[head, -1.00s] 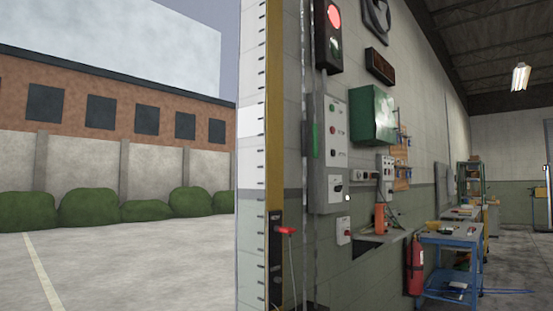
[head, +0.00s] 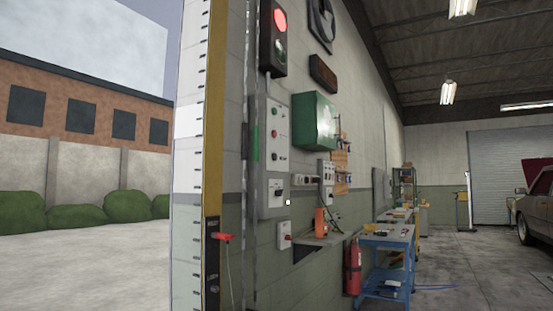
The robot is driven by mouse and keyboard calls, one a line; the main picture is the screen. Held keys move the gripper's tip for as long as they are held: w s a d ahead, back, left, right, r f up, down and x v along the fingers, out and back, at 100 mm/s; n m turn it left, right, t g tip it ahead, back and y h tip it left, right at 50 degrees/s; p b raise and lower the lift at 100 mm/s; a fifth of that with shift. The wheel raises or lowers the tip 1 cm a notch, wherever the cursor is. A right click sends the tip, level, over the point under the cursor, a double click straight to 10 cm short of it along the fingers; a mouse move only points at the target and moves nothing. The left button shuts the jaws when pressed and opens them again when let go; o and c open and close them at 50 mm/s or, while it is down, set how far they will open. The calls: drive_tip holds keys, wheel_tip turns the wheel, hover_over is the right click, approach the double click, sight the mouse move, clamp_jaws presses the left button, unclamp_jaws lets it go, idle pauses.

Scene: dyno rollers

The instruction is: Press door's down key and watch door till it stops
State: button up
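A tall grey control panel (head: 272,180) is on the wall right of the open doorway. It carries a green button (head: 274,112), a red button (head: 274,134) and a dark button (head: 275,156), one above another. A small white box with a red button (head: 285,236) hangs below it. I cannot read any labels, so I cannot tell which is the door's down key. The doorway at the left stands open to the yard, and no door leaf shows in it. A closed roller door (head: 508,175) is in the far back wall. My gripper is not in view.
A signal lamp (head: 273,38) glows red above the panel. A yellow and white marked post (head: 200,150) edges the doorway. A shelf (head: 318,240), fire extinguisher (head: 353,267) and blue cart (head: 385,262) stand along the wall. Floor between is open.

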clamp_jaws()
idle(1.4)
